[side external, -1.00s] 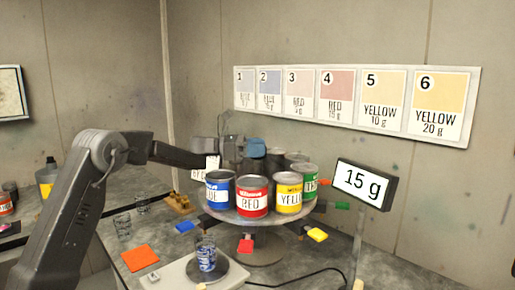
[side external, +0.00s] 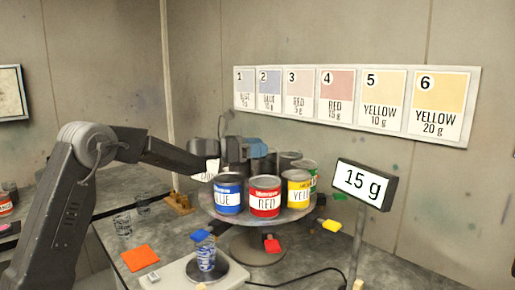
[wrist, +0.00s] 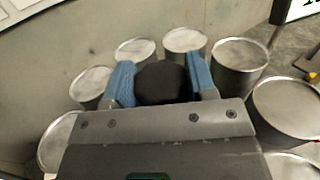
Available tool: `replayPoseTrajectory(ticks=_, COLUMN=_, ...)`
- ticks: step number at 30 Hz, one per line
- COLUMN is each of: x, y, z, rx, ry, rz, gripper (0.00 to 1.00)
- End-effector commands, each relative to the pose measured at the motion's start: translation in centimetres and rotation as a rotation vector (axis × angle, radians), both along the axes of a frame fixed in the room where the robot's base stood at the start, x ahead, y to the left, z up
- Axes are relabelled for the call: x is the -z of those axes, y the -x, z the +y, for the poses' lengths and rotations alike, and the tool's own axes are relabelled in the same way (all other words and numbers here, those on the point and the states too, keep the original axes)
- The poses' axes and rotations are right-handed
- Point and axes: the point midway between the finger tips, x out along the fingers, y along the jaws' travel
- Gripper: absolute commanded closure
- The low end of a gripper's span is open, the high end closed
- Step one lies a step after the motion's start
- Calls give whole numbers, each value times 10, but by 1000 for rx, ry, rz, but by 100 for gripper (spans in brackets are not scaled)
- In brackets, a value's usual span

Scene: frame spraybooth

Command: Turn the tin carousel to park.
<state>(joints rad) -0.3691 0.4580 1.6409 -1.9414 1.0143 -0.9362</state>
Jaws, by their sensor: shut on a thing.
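The tin carousel (side external: 286,214) is a round grey turntable on a pedestal, with a ring of tins on it. The blue tin (side external: 228,196), red tin (side external: 264,198) and yellow tin (side external: 297,190) face the side camera, with a green-labelled tin (side external: 313,174) behind the yellow one. A white-labelled tin (side external: 206,171) stands at the left, partly hidden. My gripper (wrist: 162,80) has its blue fingers shut on a round black knob (wrist: 162,88) at the centre of the ring of tins. In the side view my gripper (side external: 258,151) is above the carousel's middle. I cannot make out a park mark.
Coloured tabs, including blue (side external: 200,235), red (side external: 272,246) and yellow (side external: 331,226), stick out below the turntable. A cup (side external: 206,256) stands on the scale (side external: 178,276) in front. A display (side external: 363,183) reads 15 g. An orange square (side external: 140,258) lies at left.

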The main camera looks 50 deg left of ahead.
Motion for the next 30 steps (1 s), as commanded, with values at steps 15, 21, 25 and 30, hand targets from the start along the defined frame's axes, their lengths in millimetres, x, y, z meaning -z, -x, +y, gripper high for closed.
replayPoseTrajectory(ticks=15, x=-1, y=0, z=-3, rx=-387, ry=0, rz=1, gripper=91)
replayPoseTrajectory(ticks=21, x=-1, y=0, z=-1, rx=-470, ry=-1, rz=1, gripper=91)
replayPoseTrajectory(ticks=25, x=-1, y=0, z=-1, rx=-504, ry=0, rz=1, gripper=91)
replayPoseTrajectory(ticks=30, x=-1, y=0, z=1, rx=-531, ry=-1, rz=1, gripper=91)
